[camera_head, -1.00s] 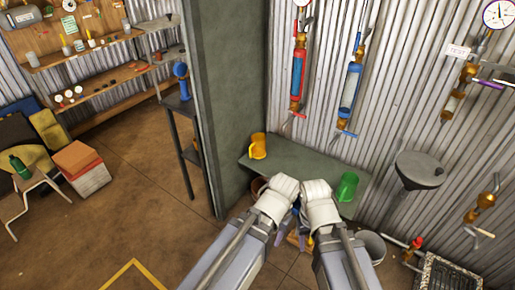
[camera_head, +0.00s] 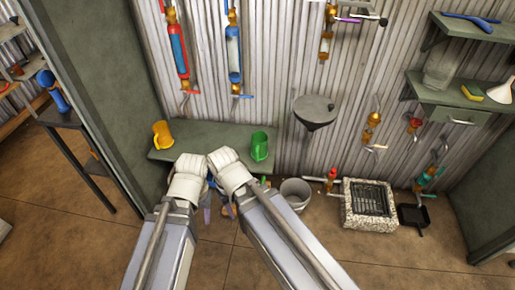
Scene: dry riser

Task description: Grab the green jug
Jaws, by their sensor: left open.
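The green jug (camera_head: 259,146) stands upright on the right end of a grey-green bench (camera_head: 205,138) against the corrugated wall. A yellow-orange jug (camera_head: 162,135) stands on the bench's left end. My two arms come up from the bottom, and their white wrist parts are close together in front of the bench. My left gripper (camera_head: 207,203) is open, small and partly hidden below these parts, apart from the green jug and to its lower left. My right gripper is mostly hidden behind its arm, so its jaws cannot be made out.
A grey bucket (camera_head: 296,192) and a stone drain box with a grate (camera_head: 369,204) stand on the floor to the right. A dark round basin (camera_head: 314,110) juts from the wall right of the bench. A green partition (camera_head: 100,90) stands at left.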

